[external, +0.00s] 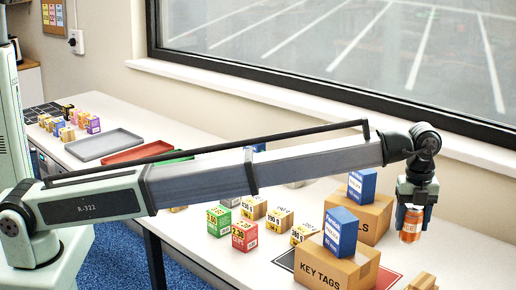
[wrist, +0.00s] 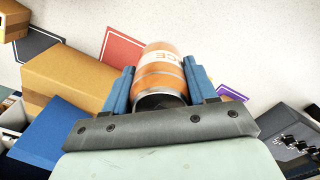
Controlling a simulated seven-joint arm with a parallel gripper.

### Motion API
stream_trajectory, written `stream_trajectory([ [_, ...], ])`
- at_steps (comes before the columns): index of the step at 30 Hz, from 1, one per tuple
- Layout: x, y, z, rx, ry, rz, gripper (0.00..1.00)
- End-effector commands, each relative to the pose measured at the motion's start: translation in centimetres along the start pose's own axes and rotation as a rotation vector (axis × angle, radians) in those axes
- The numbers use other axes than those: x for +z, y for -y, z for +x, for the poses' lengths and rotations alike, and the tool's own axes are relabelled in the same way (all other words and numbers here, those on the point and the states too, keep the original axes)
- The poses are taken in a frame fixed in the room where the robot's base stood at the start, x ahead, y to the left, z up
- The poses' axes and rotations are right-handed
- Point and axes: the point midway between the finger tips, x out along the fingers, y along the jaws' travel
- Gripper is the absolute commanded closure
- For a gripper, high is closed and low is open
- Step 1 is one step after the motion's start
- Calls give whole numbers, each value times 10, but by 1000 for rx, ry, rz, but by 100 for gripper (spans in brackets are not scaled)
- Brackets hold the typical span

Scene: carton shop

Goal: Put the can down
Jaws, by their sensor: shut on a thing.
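An orange can (external: 411,225) with a white-lettered label hangs in my gripper (external: 411,208) at the right side of the external view. In the wrist view the can (wrist: 162,72) sits between the two blue fingers of my gripper (wrist: 160,85), which are shut on it. The can is in the air above the white table (external: 190,236), to the right of the cartons. Its lower end is free of the fingers. The exact height above the table is hard to tell.
A "KEY TAGS" carton (external: 336,268) with a blue box (external: 341,232) on top stands left of the can. Another carton (external: 372,215) bears a second blue box (external: 362,187). A red mat (wrist: 122,48) and a purple-edged mat (wrist: 232,92) lie on the table. Several small boxes (external: 244,235) stand further left.

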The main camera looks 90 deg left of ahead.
Motion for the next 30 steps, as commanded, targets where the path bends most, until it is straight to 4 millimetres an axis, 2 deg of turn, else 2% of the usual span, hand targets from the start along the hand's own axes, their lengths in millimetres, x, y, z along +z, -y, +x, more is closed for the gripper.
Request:
stream_trajectory([
  [3, 0, 0, -11, 0, 0, 0, 72],
  [11, 0, 0, -21, -1, 0, 0, 72],
  [14, 0, 1, -36, -1, 0, 0, 72],
  [24, 0, 2, -139, -2, 0, 0, 72],
  [30, 0, 2, -183, -2, 0, 0, 72],
])
